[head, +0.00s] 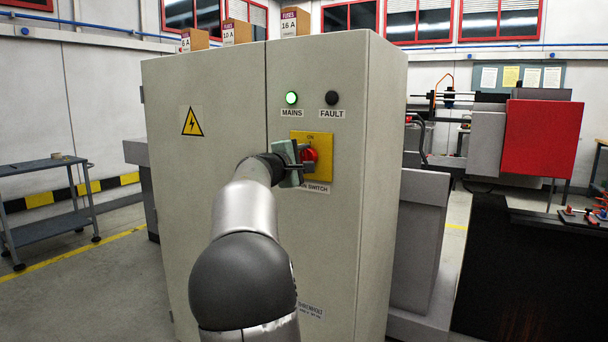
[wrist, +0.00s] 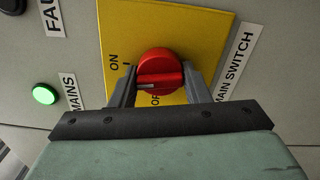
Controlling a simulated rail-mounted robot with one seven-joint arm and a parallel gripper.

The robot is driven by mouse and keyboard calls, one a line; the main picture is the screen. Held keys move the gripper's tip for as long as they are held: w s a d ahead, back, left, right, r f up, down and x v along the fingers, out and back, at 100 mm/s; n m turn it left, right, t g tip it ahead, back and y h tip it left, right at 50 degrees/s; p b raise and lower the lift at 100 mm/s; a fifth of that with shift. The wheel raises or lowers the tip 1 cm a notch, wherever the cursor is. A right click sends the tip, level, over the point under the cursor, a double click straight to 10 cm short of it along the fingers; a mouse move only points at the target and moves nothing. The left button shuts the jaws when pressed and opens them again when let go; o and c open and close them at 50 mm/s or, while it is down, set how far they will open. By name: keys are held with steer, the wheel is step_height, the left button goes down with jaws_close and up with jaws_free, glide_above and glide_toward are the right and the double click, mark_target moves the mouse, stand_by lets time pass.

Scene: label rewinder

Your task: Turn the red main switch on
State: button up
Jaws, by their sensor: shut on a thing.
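The red main switch (head: 309,157) is a round knob with a raised grip bar on a yellow plate (head: 325,147) on the grey cabinet's front. In the wrist view the knob (wrist: 159,70) sits between the two fingers of my gripper (wrist: 160,82), which is shut on it. The bar's pale mark seems to point between the ON label (wrist: 114,62) and the partly hidden OFF label (wrist: 156,99). In the head view my gripper (head: 303,163) covers part of the plate and the MAIN SWITCH label (head: 316,188).
The green MAINS lamp (head: 291,98) is lit; the FAULT lamp (head: 331,98) is dark. Fuse boxes (head: 237,32) stand on the cabinet (head: 220,230). A trolley (head: 45,180) stands at left, with open floor between. Machinery with a red panel (head: 540,140) stands at right.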

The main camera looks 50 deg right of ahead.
steer(key=shift+f+m+b, duration=0.1)
steer(key=shift+m+b, duration=0.95)
steer(key=shift+m, duration=0.15)
steer(key=o, duration=1)
steer(key=shift+c, duration=0.2)
steer(key=s+a+b, duration=0.1)
steer(key=s+a, duration=0.1)
steer(key=a, duration=1.5)
steer(key=shift+s+a+b, duration=0.15)
steer(key=shift+s+b, duration=0.05)
steer(key=shift+b, duration=0.15)
